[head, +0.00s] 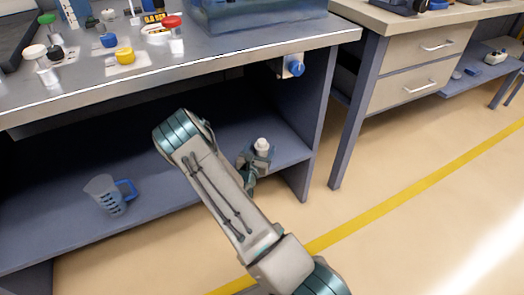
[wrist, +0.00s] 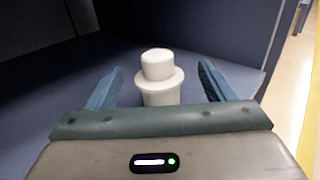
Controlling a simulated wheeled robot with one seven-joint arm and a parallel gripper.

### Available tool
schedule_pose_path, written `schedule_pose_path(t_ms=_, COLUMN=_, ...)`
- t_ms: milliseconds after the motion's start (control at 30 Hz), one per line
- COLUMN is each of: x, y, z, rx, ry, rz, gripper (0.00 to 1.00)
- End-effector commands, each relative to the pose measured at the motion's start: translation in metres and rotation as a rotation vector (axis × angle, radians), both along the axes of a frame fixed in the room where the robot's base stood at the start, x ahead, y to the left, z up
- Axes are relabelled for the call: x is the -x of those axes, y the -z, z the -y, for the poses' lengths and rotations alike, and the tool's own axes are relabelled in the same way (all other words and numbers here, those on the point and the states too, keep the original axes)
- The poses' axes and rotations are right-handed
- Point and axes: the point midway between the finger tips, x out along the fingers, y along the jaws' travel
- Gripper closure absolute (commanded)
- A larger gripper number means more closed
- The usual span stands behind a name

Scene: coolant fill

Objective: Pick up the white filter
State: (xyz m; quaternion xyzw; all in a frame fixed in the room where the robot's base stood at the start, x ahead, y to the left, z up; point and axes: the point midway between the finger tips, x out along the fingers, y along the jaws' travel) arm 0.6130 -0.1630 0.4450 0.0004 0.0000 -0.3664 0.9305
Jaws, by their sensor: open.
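The white filter (wrist: 160,82) stands upright on the lower shelf (wrist: 60,107), with a narrower round top above a wider collar. In the head view the filter (head: 262,146) is at the right part of the shelf, its lower part hidden by my gripper. My gripper (wrist: 160,84) is open, with one blue finger on each side of the filter. Gaps show between the filter and both fingers in the wrist view. In the head view my gripper is partly hidden behind my arm.
A clear measuring jug with a blue handle (head: 106,195) stands on the same shelf to the left. The bench top (head: 210,50) overhangs the shelf, and a side panel (head: 312,120) closes its right end. The floor (head: 420,200) at right is clear.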

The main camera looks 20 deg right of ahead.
Motion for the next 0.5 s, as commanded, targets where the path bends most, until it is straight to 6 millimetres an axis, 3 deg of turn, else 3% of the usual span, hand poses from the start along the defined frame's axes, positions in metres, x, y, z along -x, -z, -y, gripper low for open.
schedule_pose_path(t_ms=267, x=-0.030, y=0.002, z=0.026, rx=0.001, ry=0.002, rz=0.001, gripper=0.24)
schedule_pose_path(t_ms=500, x=-0.033, y=0.000, z=0.028, rx=0.001, ry=0.000, rz=0.000, gripper=0.24)
